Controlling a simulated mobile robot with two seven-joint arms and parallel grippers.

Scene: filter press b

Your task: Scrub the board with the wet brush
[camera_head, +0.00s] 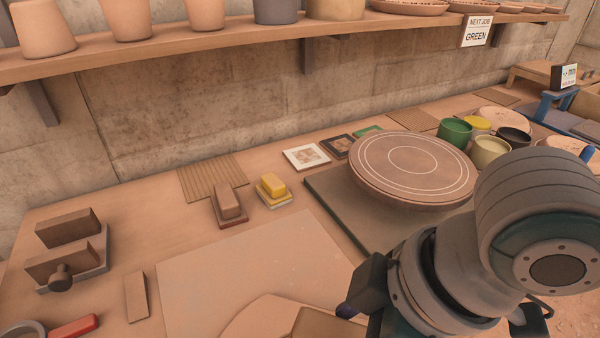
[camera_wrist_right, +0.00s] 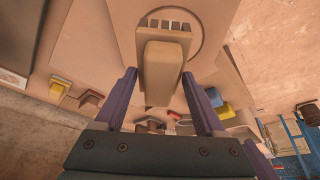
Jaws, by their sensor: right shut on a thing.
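My right gripper (camera_wrist_right: 160,74) is shut on the brush (camera_wrist_right: 162,62), a tan block-shaped body with several short tufts or slots at its far end, seen between the two purple fingers. The brush is over a pale board (camera_wrist_right: 117,28) with a curved line beside the brush end; whether it touches the board is unclear. In the head view my right gripper is at the bottom right, its fingertips out of sight. A pale rounded board (camera_head: 252,318) with a brown block on it is cut off at the bottom edge. My left gripper is not seen.
A round turntable (camera_head: 413,166) sits right of centre on a dark mat. Several coloured cups (camera_head: 490,150) stand behind it. A yellow block (camera_head: 272,188) and a brown block (camera_head: 228,203) lie mid-table. Wooden blocks (camera_head: 66,228) are at left. A shelf (camera_head: 200,56) with pots runs above.

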